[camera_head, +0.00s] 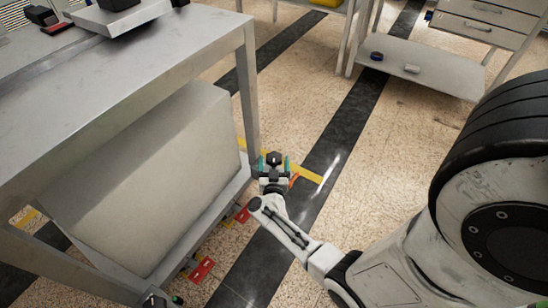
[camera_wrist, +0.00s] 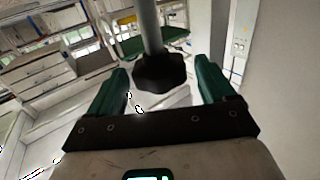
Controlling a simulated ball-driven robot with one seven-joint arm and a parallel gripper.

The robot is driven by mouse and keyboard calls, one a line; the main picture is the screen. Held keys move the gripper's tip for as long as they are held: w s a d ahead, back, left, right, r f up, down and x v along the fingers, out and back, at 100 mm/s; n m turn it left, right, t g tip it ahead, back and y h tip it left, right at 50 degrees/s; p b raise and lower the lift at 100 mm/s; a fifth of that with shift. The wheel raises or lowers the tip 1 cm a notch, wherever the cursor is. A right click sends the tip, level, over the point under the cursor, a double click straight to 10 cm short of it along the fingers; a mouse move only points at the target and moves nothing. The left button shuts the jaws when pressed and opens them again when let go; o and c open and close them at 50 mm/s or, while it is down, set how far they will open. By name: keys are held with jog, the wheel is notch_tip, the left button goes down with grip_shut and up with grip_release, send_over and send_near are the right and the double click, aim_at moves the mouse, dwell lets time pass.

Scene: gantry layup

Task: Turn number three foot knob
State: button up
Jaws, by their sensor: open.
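A black lobed knob (camera_wrist: 164,72) on a grey round stem (camera_wrist: 150,25) shows in the wrist view. It sits in the space between the two green fingers of my gripper (camera_wrist: 162,85), with a visible gap on each side. My gripper is open and not closed on the knob. In the head view my gripper (camera_head: 274,166) is low down by the near right leg of the grey bench, and a dark knob shape (camera_head: 274,157) shows between its fingers. No number can be read on the knob.
The grey bench (camera_head: 150,75) holds a large pale block (camera_head: 150,170) on its lower frame. Red tags (camera_head: 201,269) mark its lower edge. Another bench with a low shelf (camera_head: 425,65) stands at the back right. The speckled floor (camera_head: 370,180) between is clear.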

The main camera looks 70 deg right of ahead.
aim_at(274, 152)
jog(key=shift+b+x, duration=0.55)
jog(key=shift+x, duration=1.4)
jog(key=shift+c, duration=0.2)
jog(key=c, duration=0.9)
